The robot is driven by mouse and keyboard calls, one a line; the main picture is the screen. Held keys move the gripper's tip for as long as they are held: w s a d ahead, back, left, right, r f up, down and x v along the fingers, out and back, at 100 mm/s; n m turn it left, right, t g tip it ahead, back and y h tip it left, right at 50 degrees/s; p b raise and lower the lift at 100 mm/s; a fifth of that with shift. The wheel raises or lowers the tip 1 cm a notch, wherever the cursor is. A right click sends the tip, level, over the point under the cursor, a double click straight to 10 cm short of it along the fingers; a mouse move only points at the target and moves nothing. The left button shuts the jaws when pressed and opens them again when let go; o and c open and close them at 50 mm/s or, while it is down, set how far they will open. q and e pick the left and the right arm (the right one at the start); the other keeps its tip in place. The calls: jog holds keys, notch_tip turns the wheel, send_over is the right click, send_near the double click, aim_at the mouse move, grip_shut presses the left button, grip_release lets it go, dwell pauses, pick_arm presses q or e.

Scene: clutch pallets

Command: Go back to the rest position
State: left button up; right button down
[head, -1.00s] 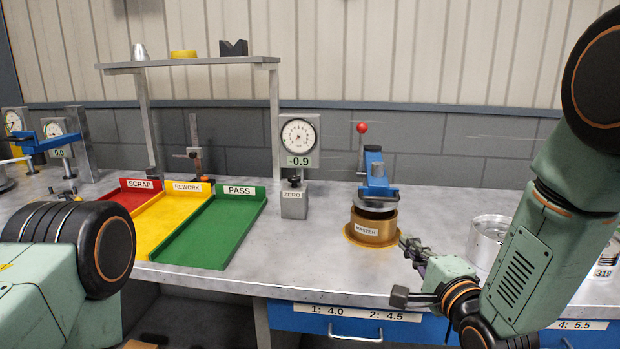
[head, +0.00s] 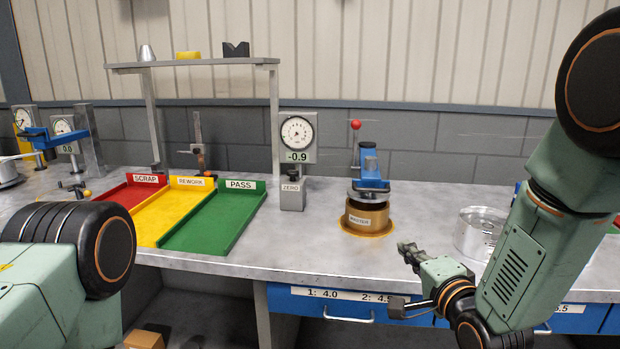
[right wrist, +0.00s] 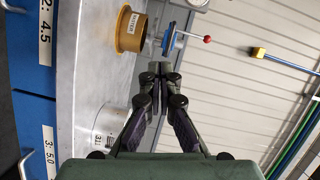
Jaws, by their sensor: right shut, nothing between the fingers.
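My right gripper (head: 406,250) is shut and empty in the head view, in front of the bench's right half. In the right wrist view its fingertips (right wrist: 160,68) are together with nothing between them. The brass MASTER ring (head: 366,217) stands beyond it, apart from the fingers, with a blue clamp device (head: 370,172) over it. The ring also shows in the right wrist view (right wrist: 128,38). My left arm shows at the lower left of the head view, but its gripper is out of the picture.
SCRAP (head: 128,192), REWORK (head: 160,215) and PASS (head: 205,225) trays lie on the bench (head: 300,245), with a gauge (head: 297,132) reading -0.9 nearby. A silver part (head: 475,238) stands partly behind my right arm. Drawers (head: 335,302) form the bench front. A cardboard box (head: 144,340) sits below.

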jog(key=s+d+f+n+g+h+b, duration=0.1)
jog(key=s+d+f+n+g, duration=0.1)
jog(key=s+f+n+g, duration=0.45)
jog(key=s+d+f+n+g+h, duration=0.1)
jog(key=s+f+n+g+h, duration=0.15)
jog(key=s+f, duration=0.8)
jog(key=s+f+n+g+b, duration=0.1)
jog(key=s+f+n+g, duration=0.1)
jog(key=s+f, duration=0.7)
jog(key=s+d+f+n+g+b, duration=0.1)
jog(key=s+f+g, duration=0.4)
jog(key=s+f, duration=0.4)
jog(key=s, duration=0.5)
jog(key=shift+s+d+f+n+g+b, duration=0.2)
jog(key=shift+s+f+n+g+b, duration=0.1)
jog(key=shift+s+f+n+b, duration=0.1)
jog(key=shift+s+r, duration=0.1)
jog(key=shift+w, duration=0.2)
